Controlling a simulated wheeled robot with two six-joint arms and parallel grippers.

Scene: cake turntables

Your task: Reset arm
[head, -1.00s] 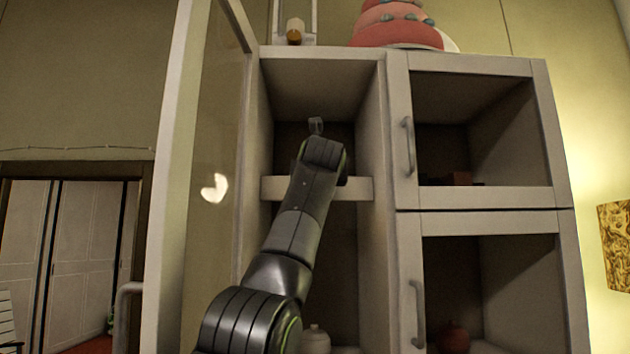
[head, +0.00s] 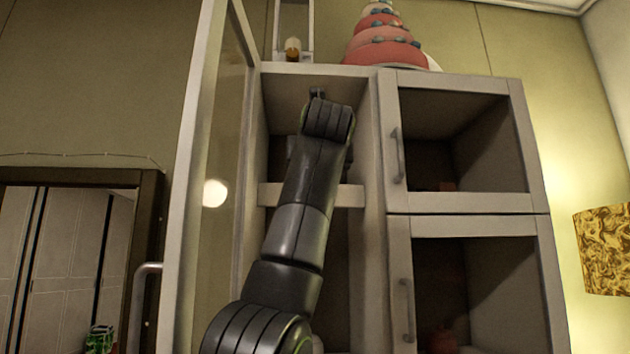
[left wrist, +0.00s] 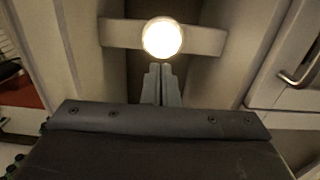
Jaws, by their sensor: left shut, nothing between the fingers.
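My left arm (head: 300,215) reaches up from the bottom of the head view to the open left bay of a white cabinet (head: 372,150). Its wrist is in front of the upper compartment, above the middle shelf board (head: 350,196). The left gripper is mostly hidden behind the wrist there. In the left wrist view the left gripper (left wrist: 161,82) has its fingers together and empty, pointing toward the bay, with the shelf board (left wrist: 205,40) beyond them. My right gripper is not in view.
An open glass door (head: 205,200) stands close left of the arm. Two glazed compartments with handles (head: 397,155) are to the right. A tiered pink cake (head: 385,45) and a frame-like object (head: 293,30) stand on top. A patterned lamp (head: 603,250) is far right.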

